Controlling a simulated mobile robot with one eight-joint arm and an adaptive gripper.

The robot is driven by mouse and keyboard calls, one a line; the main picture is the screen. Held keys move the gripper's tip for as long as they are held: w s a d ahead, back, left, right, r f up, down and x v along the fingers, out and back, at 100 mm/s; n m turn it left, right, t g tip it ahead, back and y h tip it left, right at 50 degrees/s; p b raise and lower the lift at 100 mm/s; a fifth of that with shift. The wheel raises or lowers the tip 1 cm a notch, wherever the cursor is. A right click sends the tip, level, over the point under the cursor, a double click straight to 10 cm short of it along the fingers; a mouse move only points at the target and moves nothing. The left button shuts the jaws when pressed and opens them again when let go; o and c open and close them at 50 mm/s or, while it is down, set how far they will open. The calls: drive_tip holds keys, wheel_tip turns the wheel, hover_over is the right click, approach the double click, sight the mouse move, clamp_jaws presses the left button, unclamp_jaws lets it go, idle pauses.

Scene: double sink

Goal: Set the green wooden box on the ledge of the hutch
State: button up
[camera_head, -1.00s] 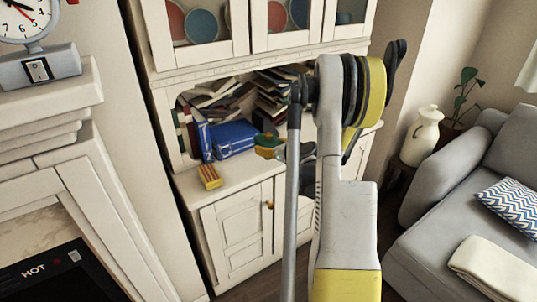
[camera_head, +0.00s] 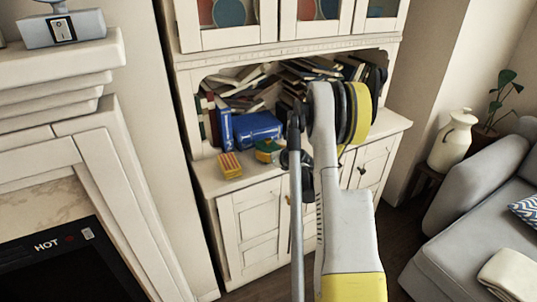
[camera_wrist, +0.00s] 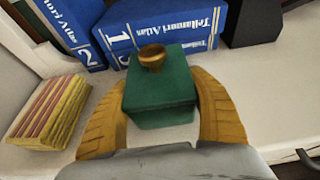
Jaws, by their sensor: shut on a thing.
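The green wooden box (camera_wrist: 160,85) with a small brown knob on top is between the two tan fingers of my gripper (camera_wrist: 162,110) in the wrist view. The gripper is shut on it. In the head view the green box (camera_head: 267,152) shows small beside my gripper (camera_head: 268,156), partly hidden by my arm. The box is over the pale ledge (camera_wrist: 272,90) of the hutch, in front of the blue books. I cannot tell whether its base touches the ledge. The hutch ledge (camera_head: 205,178) also shows in the head view.
Blue atlas volumes (camera_wrist: 160,28) stand and lie right behind the box. A yellow and red striped block (camera_wrist: 47,112) sits on the ledge to the left. Piled books (camera_head: 250,90) fill the niche.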

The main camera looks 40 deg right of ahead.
drive_tip(key=o, duration=1.3)
drive_tip(key=shift+r, duration=0.1)
drive_tip(key=p+v, duration=0.4)
drive_tip(key=v, duration=0.8)
drive_tip(key=s+a+r+n+g+y, duration=0.1)
drive_tip(key=a+r+n, duration=0.3)
drive_tip(key=a+n, duration=0.4)
drive_tip(key=a+r+n+g+y, duration=0.1)
drive_tip(key=a+r+n, duration=0.4)
drive_tip(key=a, duration=0.5)
drive_tip(key=s+a+r+n+g+y, duration=0.1)
drive_tip(key=a+r+n+y, duration=0.1)
drive_tip(key=a+r+n, duration=0.4)
drive_tip(key=s+a+n+g, duration=0.1)
drive_tip(key=s+a+n, duration=0.4)
drive_tip(key=s+n, duration=0.1)
drive_tip(key=s+a+n+g, duration=0.1)
drive_tip(key=s+a+n, duration=0.4)
drive_tip(key=s+n, duration=0.1)
drive_tip(key=s+a+n+g+h, duration=0.1)
drive_tip(key=s+a+n, duration=0.4)
drive_tip(key=s+n, duration=0.1)
drive_tip(key=shift+s+a+f+n, duration=0.2)
drive_tip(key=shift+f+n, duration=0.05)
drive_tip(key=shift+n, duration=0.55)
